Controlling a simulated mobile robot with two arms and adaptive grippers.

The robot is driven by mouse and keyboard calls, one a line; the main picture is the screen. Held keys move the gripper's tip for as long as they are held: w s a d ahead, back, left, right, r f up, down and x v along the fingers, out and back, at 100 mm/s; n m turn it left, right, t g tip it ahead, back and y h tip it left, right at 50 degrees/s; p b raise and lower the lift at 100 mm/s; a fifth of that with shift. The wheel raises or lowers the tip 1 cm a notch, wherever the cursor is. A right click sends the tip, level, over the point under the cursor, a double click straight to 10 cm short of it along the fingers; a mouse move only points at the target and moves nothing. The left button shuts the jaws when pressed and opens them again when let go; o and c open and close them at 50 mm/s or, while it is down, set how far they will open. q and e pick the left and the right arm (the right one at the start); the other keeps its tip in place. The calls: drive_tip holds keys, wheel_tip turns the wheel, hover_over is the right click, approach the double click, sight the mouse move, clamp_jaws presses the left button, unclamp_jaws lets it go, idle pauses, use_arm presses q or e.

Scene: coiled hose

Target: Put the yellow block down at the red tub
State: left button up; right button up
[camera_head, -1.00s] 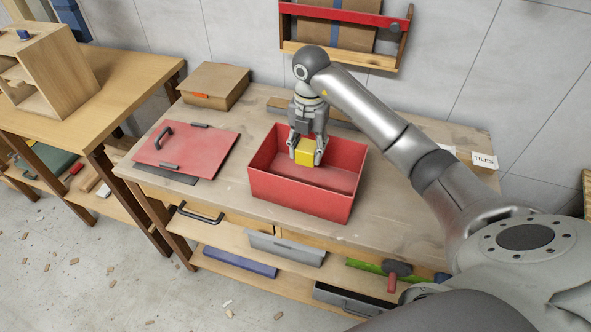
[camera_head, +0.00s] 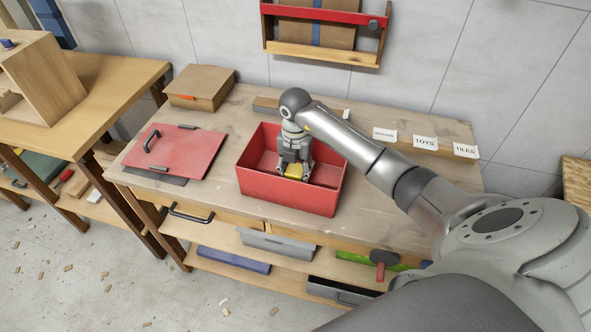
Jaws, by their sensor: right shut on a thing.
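The red tub (camera_head: 288,192) is an open box standing on the wooden workbench. The yellow block (camera_head: 294,171) is down inside the tub, between the fingers of my right gripper (camera_head: 294,172). My right gripper points down into the tub and is shut on the block. The tub's front wall hides the tub floor below the block, so I cannot tell if the block touches it. My left gripper is not in view.
The red lid (camera_head: 175,152) with black handles lies on the bench left of the tub. A cardboard box (camera_head: 201,88) stands at the back left. Labelled wooden strips, one reading TOYS (camera_head: 425,142), lie along the back edge.

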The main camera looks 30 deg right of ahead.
sight(295, 169)
drive_tip(key=o, duration=1)
drive_tip(key=shift+o, duration=0.2)
drive_tip(key=shift+r, duration=0.5)
wheel_tip(295, 169, up, 11)
drive_tip(key=b, duration=0.1)
drive_tip(key=shift+r, duration=0.15)
